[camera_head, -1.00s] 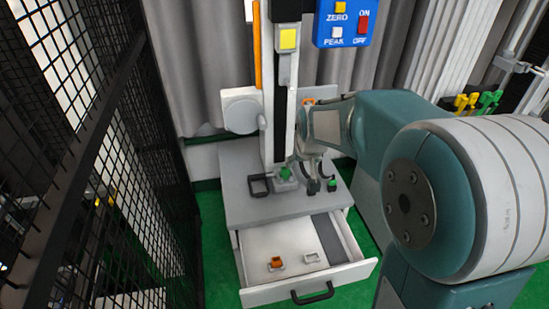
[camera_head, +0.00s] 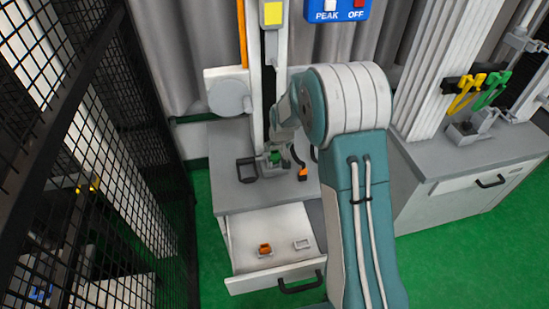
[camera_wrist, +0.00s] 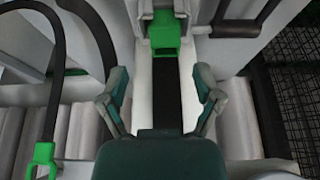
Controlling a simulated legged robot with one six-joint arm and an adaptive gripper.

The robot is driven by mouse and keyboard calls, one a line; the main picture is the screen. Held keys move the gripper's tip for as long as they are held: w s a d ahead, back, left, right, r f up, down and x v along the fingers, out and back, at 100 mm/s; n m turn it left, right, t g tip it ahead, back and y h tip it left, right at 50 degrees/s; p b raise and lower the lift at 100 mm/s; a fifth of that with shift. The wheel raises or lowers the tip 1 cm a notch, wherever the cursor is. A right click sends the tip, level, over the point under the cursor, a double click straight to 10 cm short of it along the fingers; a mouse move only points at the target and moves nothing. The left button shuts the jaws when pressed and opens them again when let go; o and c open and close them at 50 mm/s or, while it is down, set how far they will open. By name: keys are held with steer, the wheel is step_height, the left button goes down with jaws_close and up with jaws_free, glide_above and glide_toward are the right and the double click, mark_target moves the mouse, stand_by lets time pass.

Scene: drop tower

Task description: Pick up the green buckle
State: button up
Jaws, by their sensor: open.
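A green buckle-like piece (camera_wrist: 165,38) sits in a grey holder at the foot of the tower in the wrist view. It also shows in the head view (camera_head: 275,157), partly hidden by my arm. A second green piece (camera_wrist: 42,158) with a forked end hangs from a black strap at lower left in the wrist view. I cannot tell for certain which one is the buckle. My gripper (camera_wrist: 161,90) is open and empty, its fingers either side of the tower's dark rail. The first green piece lies ahead of the fingertips, apart from them.
The open drawer (camera_head: 240,284) holds an orange piece (camera_head: 265,249) and a white piece (camera_head: 302,244). A black frame (camera_head: 246,170) lies left of the tower foot. An orange-tipped strap (camera_head: 302,174) is to its right. A mesh fence (camera_head: 100,170) bounds the left.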

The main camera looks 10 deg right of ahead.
mark_target(275, 152)
steer(key=x, duration=0.4)
steer(key=shift+s, duration=0.1)
steer(key=shift+a+f, duration=0.15)
steer(key=shift+a, duration=0.45)
steer(key=shift+d, duration=0.2)
steer(key=c, duration=0.8)
steer(key=shift+d, duration=0.25)
steer(key=shift+c, duration=1.4)
steer(key=shift+a, duration=0.15)
